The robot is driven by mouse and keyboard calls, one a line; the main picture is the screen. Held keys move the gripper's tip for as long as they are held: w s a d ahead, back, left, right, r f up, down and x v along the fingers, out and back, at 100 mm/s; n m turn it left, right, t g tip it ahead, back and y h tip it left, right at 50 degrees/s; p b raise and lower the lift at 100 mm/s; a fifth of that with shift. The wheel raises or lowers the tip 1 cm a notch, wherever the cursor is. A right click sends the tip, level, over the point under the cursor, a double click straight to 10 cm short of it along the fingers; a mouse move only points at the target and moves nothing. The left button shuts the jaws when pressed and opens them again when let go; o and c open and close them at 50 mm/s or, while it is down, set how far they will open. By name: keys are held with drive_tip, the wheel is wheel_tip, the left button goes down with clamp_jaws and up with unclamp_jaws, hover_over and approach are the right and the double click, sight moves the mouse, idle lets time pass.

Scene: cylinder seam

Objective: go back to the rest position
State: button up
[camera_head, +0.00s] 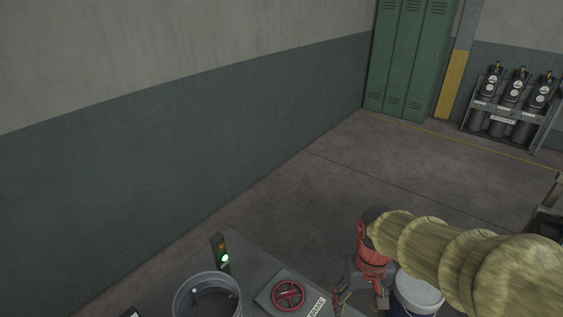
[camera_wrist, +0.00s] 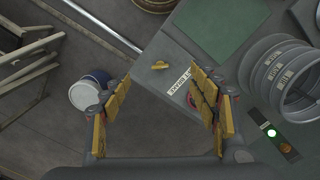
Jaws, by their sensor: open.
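My gripper (camera_head: 360,298) hangs at the end of my arm, pointing down by the right edge of the grey table (camera_head: 188,270). In the wrist view my gripper (camera_wrist: 160,82) has its yellow-padded fingers wide apart, with nothing between them. The red brake handwheel (camera_head: 289,296) is left of my gripper in the head view, apart from it. In the wrist view the right finger mostly hides the wheel. A grey open cylinder (camera_head: 236,301) stands at the table's left, cut off by the frame. It shows ribbed in the wrist view (camera_wrist: 262,72).
A signal post (camera_head: 220,250) with a green light lit stands behind the cylinder. A white-lidded bucket (camera_head: 418,291) stands on the floor beside my gripper. Lockers (camera_head: 405,60) and a bottle rack (camera_head: 507,115) are far back. Floor (camera_head: 310,190) beyond the table is clear.

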drive_tip(key=s+r+t+b, duration=0.2)
drive_tip(key=s+r+t, duration=0.3)
drive_tip(key=s+r, duration=0.3)
drive_tip(key=shift+s+d+r+t+b, duration=0.25)
drive_tip(key=shift+d+r+t+b, duration=0.2)
drive_tip(key=shift+r, duration=0.45)
